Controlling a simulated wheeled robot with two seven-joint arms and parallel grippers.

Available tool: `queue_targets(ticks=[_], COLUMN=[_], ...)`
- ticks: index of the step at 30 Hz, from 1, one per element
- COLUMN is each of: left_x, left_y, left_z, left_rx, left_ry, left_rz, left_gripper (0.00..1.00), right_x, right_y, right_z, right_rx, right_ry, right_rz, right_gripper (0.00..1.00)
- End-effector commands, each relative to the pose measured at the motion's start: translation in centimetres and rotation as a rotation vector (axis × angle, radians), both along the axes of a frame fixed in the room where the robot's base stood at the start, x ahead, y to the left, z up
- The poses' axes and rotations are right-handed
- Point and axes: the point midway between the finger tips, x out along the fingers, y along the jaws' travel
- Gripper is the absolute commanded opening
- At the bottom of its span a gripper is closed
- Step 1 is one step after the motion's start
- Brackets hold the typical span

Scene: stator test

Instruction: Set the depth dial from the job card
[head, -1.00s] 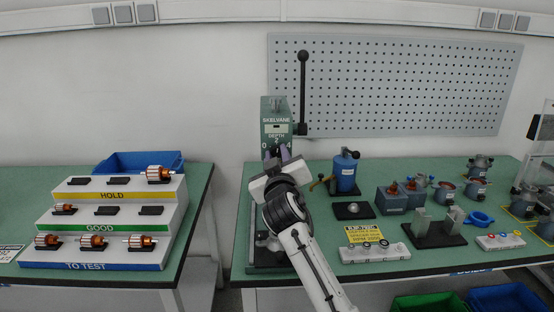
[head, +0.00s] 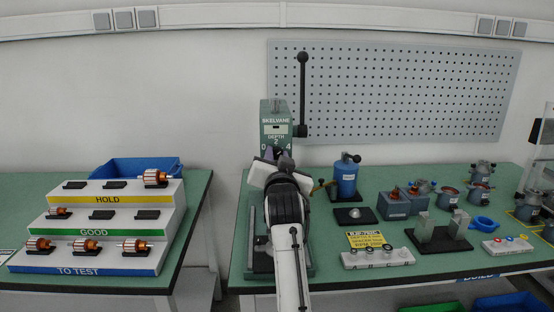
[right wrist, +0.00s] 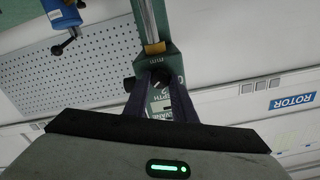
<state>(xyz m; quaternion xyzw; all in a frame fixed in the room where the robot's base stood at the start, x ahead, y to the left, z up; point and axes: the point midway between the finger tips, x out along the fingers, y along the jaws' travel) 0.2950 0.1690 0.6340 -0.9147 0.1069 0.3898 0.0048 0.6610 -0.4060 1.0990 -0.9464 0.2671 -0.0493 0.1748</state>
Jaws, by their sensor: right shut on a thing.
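The green press marked SKELVANE (head: 276,112) stands at the back of the right bench. Its DEPTH scale shows the numbers 0, 2 and 4. My right gripper (head: 273,155) is at the front of the press, just below that scale. In the right wrist view its two dark fingers (right wrist: 160,88) close around the dark depth dial (right wrist: 160,76). The dial and its setting are hidden by the gripper in the head view. The yellow job card (head: 366,240) lies on the bench to the right of my arm; its small print is too blurred to read. My left gripper is not in view.
The press lever (head: 302,90) rises right of the press head. A blue lever device (head: 345,178), blue-grey blocks (head: 394,206) and a white strip with rings (head: 378,257) stand to the right. A stepped rotor rack (head: 100,230) is on the left bench, across a gap.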

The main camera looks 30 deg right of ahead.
Motion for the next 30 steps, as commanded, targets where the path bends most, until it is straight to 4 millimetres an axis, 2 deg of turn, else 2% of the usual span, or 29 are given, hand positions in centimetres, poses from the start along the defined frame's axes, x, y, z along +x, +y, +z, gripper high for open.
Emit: queue_targets(ticks=[9, 23, 24, 27, 30], left_x=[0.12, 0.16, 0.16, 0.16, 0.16], left_y=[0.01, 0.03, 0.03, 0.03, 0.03], left_z=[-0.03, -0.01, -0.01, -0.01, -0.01], left_rx=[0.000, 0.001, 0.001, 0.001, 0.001], left_ry=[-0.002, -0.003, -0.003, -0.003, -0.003], left_rz=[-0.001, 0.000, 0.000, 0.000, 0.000], left_gripper=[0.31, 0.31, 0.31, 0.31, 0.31], right_x=[0.00, 0.00, 0.00, -0.01, -0.01], right_y=[0.00, -0.01, -0.01, -0.01, -0.01], right_z=[-0.04, -0.04, -0.04, -0.03, -0.03], right_rx=[0.085, 0.095, 0.095, 0.095, 0.094], right_ry=[-0.050, -0.057, -0.057, -0.057, -0.057], right_rz=[0.001, 0.000, 0.000, 0.000, 0.000], right_gripper=[0.01, 0.01, 0.27, 0.42, 0.42])
